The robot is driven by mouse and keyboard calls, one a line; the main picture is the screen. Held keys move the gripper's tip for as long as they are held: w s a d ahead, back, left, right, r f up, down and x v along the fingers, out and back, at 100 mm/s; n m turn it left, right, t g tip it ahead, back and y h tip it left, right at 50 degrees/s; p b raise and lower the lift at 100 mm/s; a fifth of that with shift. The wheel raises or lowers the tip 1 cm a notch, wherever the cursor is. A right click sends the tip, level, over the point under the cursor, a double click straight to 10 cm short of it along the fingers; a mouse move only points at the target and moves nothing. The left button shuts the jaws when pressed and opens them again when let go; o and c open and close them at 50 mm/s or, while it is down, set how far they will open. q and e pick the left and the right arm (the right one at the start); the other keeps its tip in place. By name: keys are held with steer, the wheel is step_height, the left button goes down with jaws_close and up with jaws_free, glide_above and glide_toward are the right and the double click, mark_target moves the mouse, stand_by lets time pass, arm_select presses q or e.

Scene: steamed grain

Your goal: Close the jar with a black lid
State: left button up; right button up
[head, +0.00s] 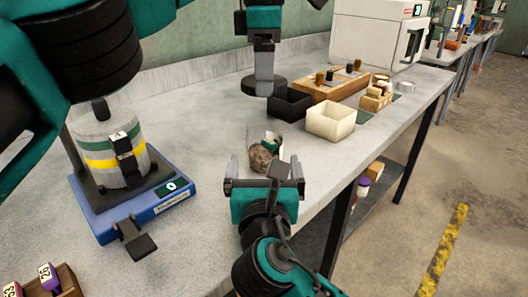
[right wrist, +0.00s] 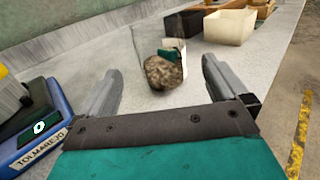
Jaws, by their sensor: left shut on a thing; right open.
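The jar (head: 262,157) is clear, with brown grain inside and a white and green label. It stands on the grey bench, and its mouth is hard to make out. The jar also shows in the right wrist view (right wrist: 163,72), ahead of and between the fingers. The black lid (head: 252,87) is a round dark disc. My left gripper (head: 264,78) is shut on it, behind the jar; its height above the bench cannot be told. My right gripper (head: 265,170) is open and empty, with its fingers spread on the jar's near side.
A blue scale (head: 170,200) bearing a striped grey cylinder (head: 92,130) stands left. Behind and right of the jar are a black box (head: 290,107), a cream box (head: 332,122) and a wooden rack (head: 330,90). The bench's front edge is close right of the jar.

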mark_target(264, 142)
steer(key=w, duration=0.8)
steer(key=shift+w, duration=0.35)
steer(key=c, duration=1.5)
arm_select(q)
steer(key=shift+f, duration=2.5)
steer(key=shift+f, duration=0.9)
steer(key=shift+f, duration=0.55)
